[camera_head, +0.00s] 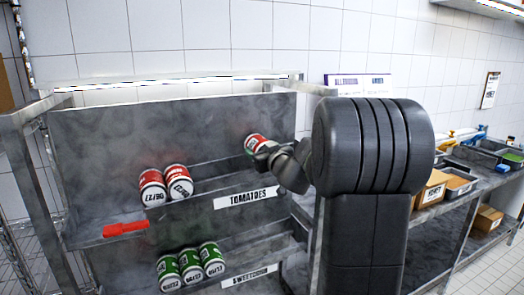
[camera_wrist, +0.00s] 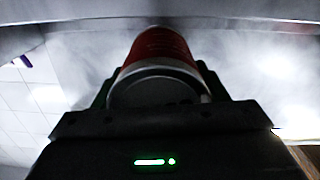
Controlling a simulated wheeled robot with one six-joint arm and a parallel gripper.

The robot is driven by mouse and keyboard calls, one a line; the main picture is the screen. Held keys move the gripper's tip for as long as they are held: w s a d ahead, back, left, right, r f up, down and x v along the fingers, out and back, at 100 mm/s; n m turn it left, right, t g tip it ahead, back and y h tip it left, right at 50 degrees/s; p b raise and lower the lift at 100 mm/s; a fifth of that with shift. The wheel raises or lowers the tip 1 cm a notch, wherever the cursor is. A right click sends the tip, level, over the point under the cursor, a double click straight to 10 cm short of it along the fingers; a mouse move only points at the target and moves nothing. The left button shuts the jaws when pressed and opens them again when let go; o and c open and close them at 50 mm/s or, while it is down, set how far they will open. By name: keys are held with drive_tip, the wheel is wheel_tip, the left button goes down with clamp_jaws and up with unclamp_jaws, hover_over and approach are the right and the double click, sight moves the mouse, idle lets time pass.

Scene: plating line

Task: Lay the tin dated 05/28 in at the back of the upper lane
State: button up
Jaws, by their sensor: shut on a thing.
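My gripper (camera_head: 268,153) is shut on a red tin (camera_head: 256,141) with a pale end. It holds the tin at the right part of the upper lane (camera_head: 215,168), above its sloping surface. Two red tins (camera_head: 152,186) (camera_head: 179,182) lie side by side at the left, lower part of the upper lane. Their date print is too small to read surely.
The upper lane has a TOMATOES label (camera_head: 247,198) and a red piece (camera_head: 125,229) at its left front. Green tins (camera_head: 190,265) lie in the lower lane, labelled (camera_head: 249,273). Free lane lies between the held tin and the red pair. A counter with boxes (camera_head: 433,188) stands right.

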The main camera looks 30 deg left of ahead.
drive_tip(key=shift+f+b, duration=1.8)
drive_tip(key=shift+b, duration=0.55)
drive_tip(key=o, duration=1.4)
drive_tip(key=b+v, duration=0.4)
drive_tip(key=v, duration=0.9)
drive_tip(key=shift+s+d+b, duration=0.25)
drive_tip(key=shift+s+b, duration=0.05)
drive_tip(key=shift+p+x, duration=0.9)
drive_tip(key=shift+x, duration=2.1)
drive_tip(key=shift+r, duration=0.1)
